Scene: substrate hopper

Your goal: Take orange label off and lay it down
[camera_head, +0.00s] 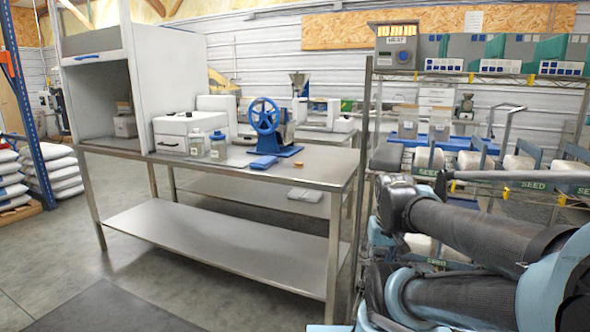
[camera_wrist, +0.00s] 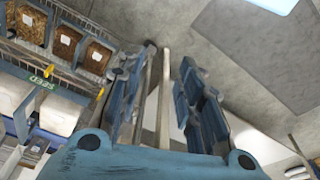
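A small orange piece (camera_head: 299,164) lies on the steel table beside the blue hand-cranked machine; I cannot tell whether it is the orange label. Small yellow-orange tags (camera_head: 507,192) (camera_head: 561,199) sit on the seed rack's rail, and yellow tags also show in the wrist view (camera_wrist: 47,71). A pale post shows behind the gap, apparently beyond the fingers. In the head view my arm fills the lower right, and my fingertips cannot be made out clearly.
The steel table (camera_head: 330,170) carries the blue machine (camera_head: 267,125), a folded blue cloth (camera_head: 263,162), jars (camera_head: 218,146) and a white box (camera_head: 187,131). The seed rack (camera_head: 470,76) stands close behind my arm.

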